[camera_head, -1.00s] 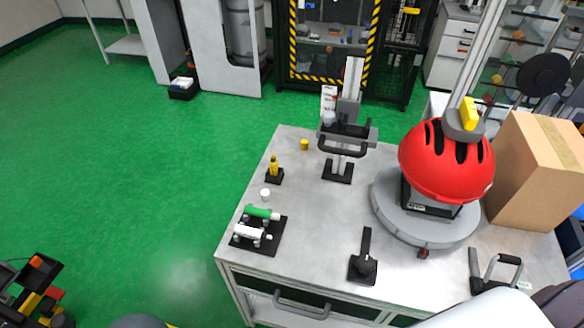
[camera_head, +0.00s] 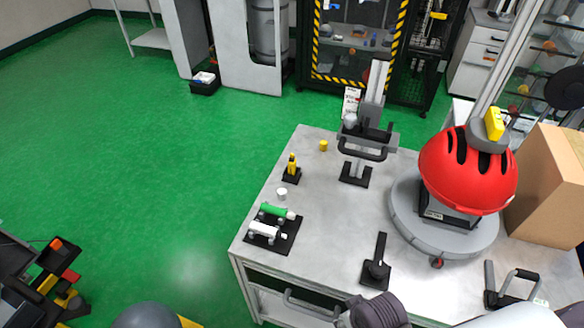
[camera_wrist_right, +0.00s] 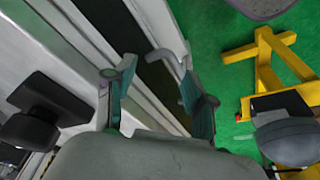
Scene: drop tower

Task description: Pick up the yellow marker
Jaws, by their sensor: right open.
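The yellow marker (camera_head: 291,165) stands upright in a small black holder (camera_head: 291,177) near the left edge of the grey table (camera_head: 335,225) in the head view. Its lower part sits in the holder. My right gripper (camera_wrist_right: 158,98) shows in the right wrist view with its two fingers apart and nothing between them. It is by the table's front side, near a drawer handle, away from the marker. A dark grey part of my arm shows at the bottom of the head view. My left gripper is not in view.
A green cylinder (camera_head: 272,210) and a white cylinder (camera_head: 262,230) lie on a black rack in front of the marker. A white cup (camera_head: 281,193) and a yellow cap (camera_head: 323,145) stand nearby. A red helmet (camera_head: 465,175) and a cardboard box (camera_head: 548,190) fill the right side.

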